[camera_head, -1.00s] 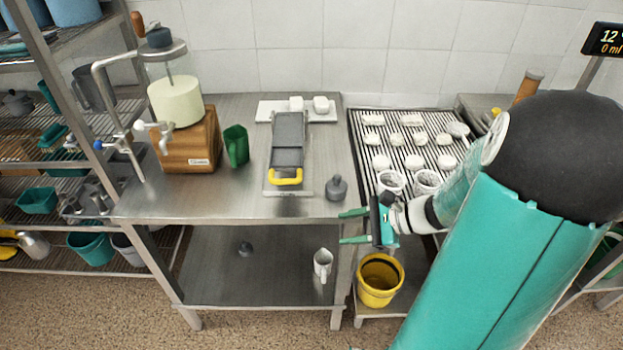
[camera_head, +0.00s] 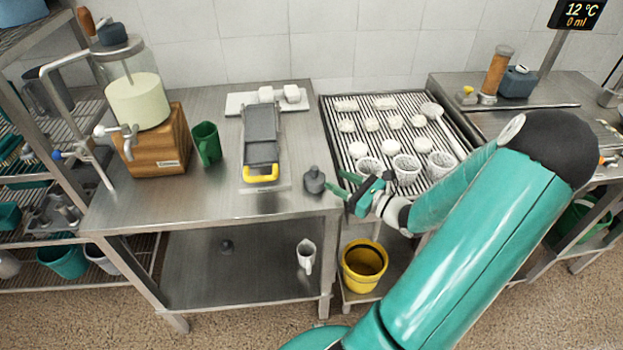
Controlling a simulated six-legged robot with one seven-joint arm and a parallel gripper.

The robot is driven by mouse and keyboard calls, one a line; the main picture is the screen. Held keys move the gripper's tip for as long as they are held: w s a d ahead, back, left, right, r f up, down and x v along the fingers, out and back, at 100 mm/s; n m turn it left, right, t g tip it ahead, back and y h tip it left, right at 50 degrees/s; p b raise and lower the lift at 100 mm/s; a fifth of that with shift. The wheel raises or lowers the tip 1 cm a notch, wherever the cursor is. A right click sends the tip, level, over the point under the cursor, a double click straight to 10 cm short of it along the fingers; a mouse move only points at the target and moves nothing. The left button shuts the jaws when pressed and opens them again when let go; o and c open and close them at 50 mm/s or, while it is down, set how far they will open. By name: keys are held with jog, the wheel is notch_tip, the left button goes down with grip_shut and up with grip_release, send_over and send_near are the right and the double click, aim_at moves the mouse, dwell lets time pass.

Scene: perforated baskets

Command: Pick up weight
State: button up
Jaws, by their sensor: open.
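A dark grey weight (camera_head: 314,181) with a knob on top stands upright near the right front corner of the steel table (camera_head: 200,205). My gripper (camera_head: 343,184) is open just to the right of the weight, its green fingers pointing left toward it. The fingertips look close to the weight, but I cannot tell whether they touch it.
A slicer with a yellow handle (camera_head: 261,173) and a green cup (camera_head: 206,144) stand left of the weight. A slatted rack (camera_head: 399,135) with white pieces and perforated baskets (camera_head: 407,170) is to the right. A yellow bucket (camera_head: 364,265) stands below.

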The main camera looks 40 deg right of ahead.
aim_at(315, 167)
jog(key=w, duration=0.3)
jog(key=w+a, duration=0.1)
jog(key=w, duration=0.4)
jog(key=shift+w+a, duration=0.3)
grip_shut()
